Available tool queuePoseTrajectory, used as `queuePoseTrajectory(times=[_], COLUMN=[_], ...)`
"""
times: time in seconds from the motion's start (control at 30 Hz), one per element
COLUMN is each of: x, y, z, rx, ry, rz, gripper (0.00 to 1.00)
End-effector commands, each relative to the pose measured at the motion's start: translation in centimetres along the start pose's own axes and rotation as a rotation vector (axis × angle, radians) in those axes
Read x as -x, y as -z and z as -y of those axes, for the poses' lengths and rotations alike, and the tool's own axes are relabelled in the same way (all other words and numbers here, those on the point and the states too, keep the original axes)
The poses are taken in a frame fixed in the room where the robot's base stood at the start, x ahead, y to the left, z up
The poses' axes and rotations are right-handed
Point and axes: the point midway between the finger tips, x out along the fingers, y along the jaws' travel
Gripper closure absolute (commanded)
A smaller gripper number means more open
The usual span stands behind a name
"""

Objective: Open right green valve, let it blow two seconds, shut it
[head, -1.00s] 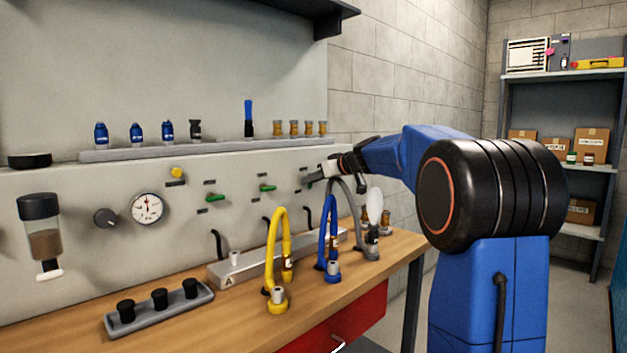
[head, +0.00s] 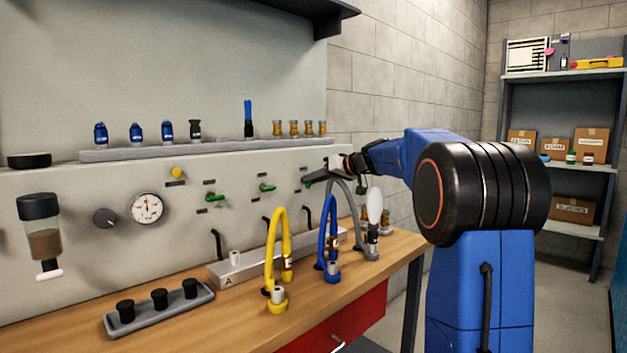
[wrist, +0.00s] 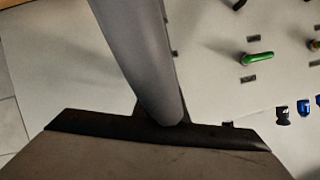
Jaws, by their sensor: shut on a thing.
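Three green-handled valves sit in a row on the grey wall panel in the head view: a left one (head: 216,198), a middle one (head: 266,187) and the right green valve (head: 308,183), of which only a sliver shows. My gripper (head: 316,179) is at the right valve, its dark jaws shut on the handle and covering most of it. In the wrist view, a dark jaw bar spans the bottom and hides the handle. A green handle, likely the middle valve (wrist: 258,58), shows apart at right. The pressure gauge (head: 147,208) is left of the valves.
A grey hose (head: 352,215) arches just below my gripper and crosses the wrist view. Blue (head: 324,235) and yellow (head: 272,245) hoses stand on the bench (head: 240,320). A ledge (head: 200,148) with bottles runs above the valves.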

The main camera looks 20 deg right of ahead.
Motion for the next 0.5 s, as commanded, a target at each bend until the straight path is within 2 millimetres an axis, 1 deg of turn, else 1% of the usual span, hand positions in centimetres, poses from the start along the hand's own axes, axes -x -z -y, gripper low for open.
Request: queuePoseTrajectory(times=[0.5], x=[-0.06], y=[-0.18], z=[-0.81], rx=[-0.456], ry=[0.187], rz=[0.000], gripper=[1.00])
